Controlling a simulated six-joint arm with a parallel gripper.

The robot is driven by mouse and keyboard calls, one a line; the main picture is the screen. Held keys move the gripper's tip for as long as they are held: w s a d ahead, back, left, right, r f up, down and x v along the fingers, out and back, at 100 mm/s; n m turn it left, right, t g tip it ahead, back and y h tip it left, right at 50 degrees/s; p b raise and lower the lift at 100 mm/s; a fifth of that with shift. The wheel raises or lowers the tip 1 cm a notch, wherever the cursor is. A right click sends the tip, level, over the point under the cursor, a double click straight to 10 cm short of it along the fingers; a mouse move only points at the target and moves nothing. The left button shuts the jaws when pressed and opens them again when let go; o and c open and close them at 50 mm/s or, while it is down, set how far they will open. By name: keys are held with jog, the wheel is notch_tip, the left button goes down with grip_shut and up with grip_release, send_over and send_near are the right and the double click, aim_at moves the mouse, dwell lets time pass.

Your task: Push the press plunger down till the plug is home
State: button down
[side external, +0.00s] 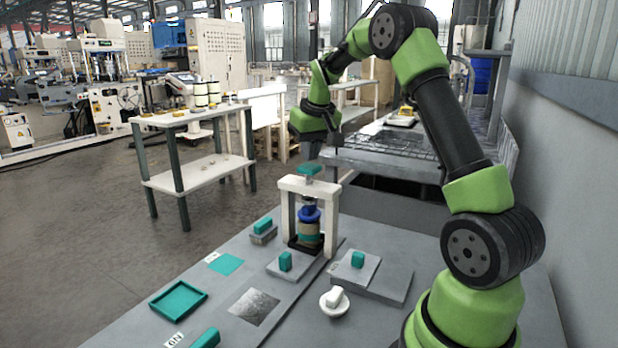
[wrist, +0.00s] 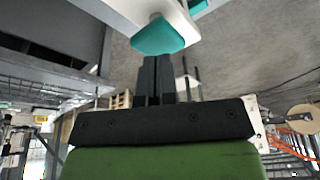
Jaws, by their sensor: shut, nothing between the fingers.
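The press (side external: 290,187) is a cream frame standing on the table. Its plunger has a teal cap (side external: 310,170), raised above the crossbar; the cap also shows in the wrist view (wrist: 160,38). Under the crossbar, a blue plug (side external: 309,214) sits at the top of a tan and teal roll (side external: 310,231), upright on a dark base. How deep the plug sits is too small to tell. My gripper (side external: 311,154) is shut and empty, pointing down just above the cap. In the wrist view its dark fingers (wrist: 158,60) lie together near the cap; I cannot tell whether they touch it.
A teal tray (side external: 178,301) and a white round dish (side external: 334,303) lie nearer the front. A mesh-topped bench (side external: 385,150) stands behind.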

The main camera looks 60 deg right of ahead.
aim_at(310, 166)
jog(key=shift+f, duration=1.6)
dwell(1.3)
dwell(0.5)
jog(key=shift+r, duration=3.45)
